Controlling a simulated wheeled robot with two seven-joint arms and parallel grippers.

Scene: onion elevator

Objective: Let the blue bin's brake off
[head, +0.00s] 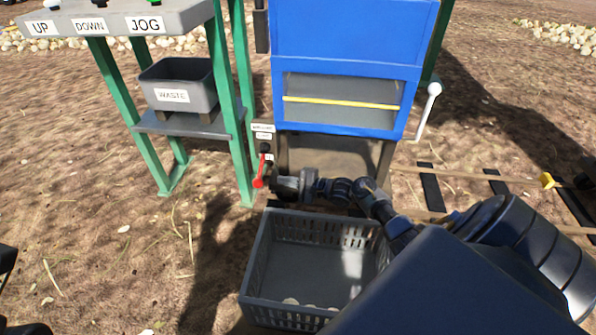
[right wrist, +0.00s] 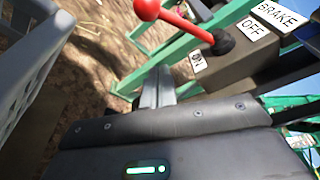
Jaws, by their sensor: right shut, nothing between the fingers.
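The blue bin (head: 345,45) stands on a frame at the top middle of the head view. The red brake lever (head: 261,172) is on the frame's left post, its knob pointing down. In the right wrist view the lever (right wrist: 185,24) runs from its dark pivot to a round knob at the upper left. The OFF label (right wrist: 251,27) and ON label (right wrist: 198,62) are beside the pivot, under a BRAKE label (right wrist: 279,14). My right gripper (head: 279,184) is shut and empty, close to the lever; its fingertips (right wrist: 158,75) appear apart from the lever.
A grey slotted crate (head: 255,265) stands below my right gripper. A WASTE bin (head: 180,85) sits on a green-legged stand at the left, under the UP, DOWN and JOG panel (head: 115,22). A white crank handle (head: 428,110) is at the blue bin's right. Rails lie at right.

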